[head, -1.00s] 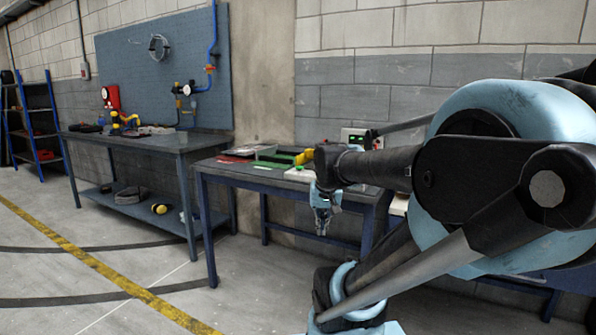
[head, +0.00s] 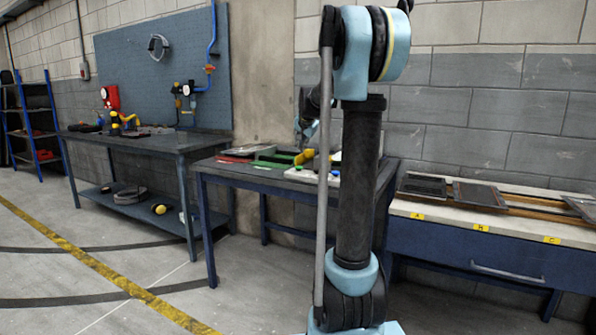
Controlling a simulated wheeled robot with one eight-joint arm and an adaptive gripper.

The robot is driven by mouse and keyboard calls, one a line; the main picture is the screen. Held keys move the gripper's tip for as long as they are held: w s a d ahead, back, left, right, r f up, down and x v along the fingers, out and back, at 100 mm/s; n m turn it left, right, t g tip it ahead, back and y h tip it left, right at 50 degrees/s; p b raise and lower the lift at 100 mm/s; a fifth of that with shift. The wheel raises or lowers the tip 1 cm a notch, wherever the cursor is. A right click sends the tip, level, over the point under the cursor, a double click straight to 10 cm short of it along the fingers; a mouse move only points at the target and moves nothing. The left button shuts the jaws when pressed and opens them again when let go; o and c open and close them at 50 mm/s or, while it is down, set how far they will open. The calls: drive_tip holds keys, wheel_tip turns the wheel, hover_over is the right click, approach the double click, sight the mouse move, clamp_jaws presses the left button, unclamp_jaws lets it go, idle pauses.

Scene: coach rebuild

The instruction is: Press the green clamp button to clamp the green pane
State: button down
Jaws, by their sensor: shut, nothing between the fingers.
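My gripper (head: 304,140) is small in the head view, over the middle table (head: 245,178). It is shut and empty, its fingers pointing down, partly hidden by my arm. A pale button box (head: 301,175) lies on the table's front part, below the gripper, with a small green button (head: 299,168) on it. The gripper looks above the box, apart from it. A green flat piece (head: 262,164), perhaps the green pane, lies left of the box. A yellow clamp-like part (head: 305,156) stands behind the box. Whether it touches the green piece is unclear.
A red flat piece (head: 232,159) lies at the table's left. A blue workbench (head: 150,141) with tools stands farther left. At right, a white-topped bench (head: 430,210) holds dark panels beside yellow labels. My upright arm hides the table's right part. Floor at front left is clear.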

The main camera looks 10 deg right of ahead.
drive_tip(key=w+r+m, duration=0.1)
drive_tip(key=w, duration=0.5)
drive_tip(key=shift+t, duration=0.4)
drive_tip(key=shift+w+d, duration=0.1)
drive_tip(key=shift+f, duration=4.35)
drive_tip(key=shift+f, duration=0.8)
drive_tip(key=shift+r, duration=0.85)
drive_tip(key=shift+r, duration=0.1)
drive_tip(key=shift+r, duration=2.45)
